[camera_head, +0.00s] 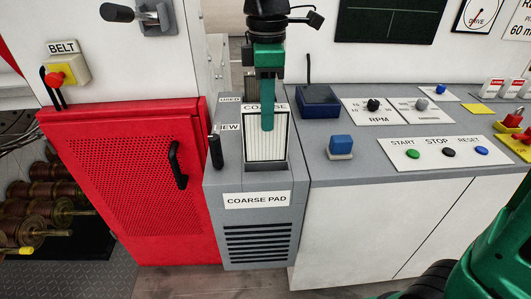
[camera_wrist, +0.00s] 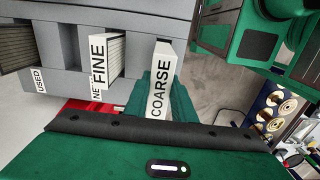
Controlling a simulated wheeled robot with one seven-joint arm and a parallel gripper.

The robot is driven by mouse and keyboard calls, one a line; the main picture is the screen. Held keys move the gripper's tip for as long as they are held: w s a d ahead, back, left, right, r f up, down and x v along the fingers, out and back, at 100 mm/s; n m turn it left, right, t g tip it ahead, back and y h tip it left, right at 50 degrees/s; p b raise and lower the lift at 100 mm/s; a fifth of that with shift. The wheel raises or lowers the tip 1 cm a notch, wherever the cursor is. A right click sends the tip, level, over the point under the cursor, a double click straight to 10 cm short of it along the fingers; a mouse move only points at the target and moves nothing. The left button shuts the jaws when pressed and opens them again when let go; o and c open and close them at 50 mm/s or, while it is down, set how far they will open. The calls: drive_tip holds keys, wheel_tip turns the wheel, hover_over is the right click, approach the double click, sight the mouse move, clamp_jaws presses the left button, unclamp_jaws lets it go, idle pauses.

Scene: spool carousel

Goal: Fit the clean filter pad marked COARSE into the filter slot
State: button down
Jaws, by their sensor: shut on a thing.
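My gripper (camera_head: 267,122) is shut on the COARSE pad (camera_head: 265,140), a white pleated block with a dark frame and a COARSE label on its top edge. The pad is upright at the front of the grey filter cabinet (camera_head: 222,180), above the COARSE PAD label. It hides most of the area behind it, so I cannot tell whether it is inside the filter slot or in front of it. In the wrist view the COARSE pad (camera_wrist: 161,80) sits between green fingers. A FINE pad (camera_wrist: 108,55) stands in the place marked NEW, and a dark pad (camera_wrist: 17,45) stands near USED.
A red perforated cabinet (camera_head: 130,160) with a black handle (camera_head: 177,165) stands left. A black lever (camera_head: 215,151) rises from the grey cabinet. To the right, a counter holds a blue box (camera_head: 319,100), a blue button block (camera_head: 341,146) and a START/STOP/RESET panel (camera_head: 440,163).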

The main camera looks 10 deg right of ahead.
sight(266, 151)
wheel_tip(266, 151, down, 11)
drive_tip(key=shift+r, duration=0.2)
idle(0.3)
drive_tip(key=shift+f, duration=0.1)
drive_tip(key=c, duration=1.5)
unclamp_jaws()
wheel_tip(266, 151, up, 12)
drive_tip(key=shift+r, duration=0.15)
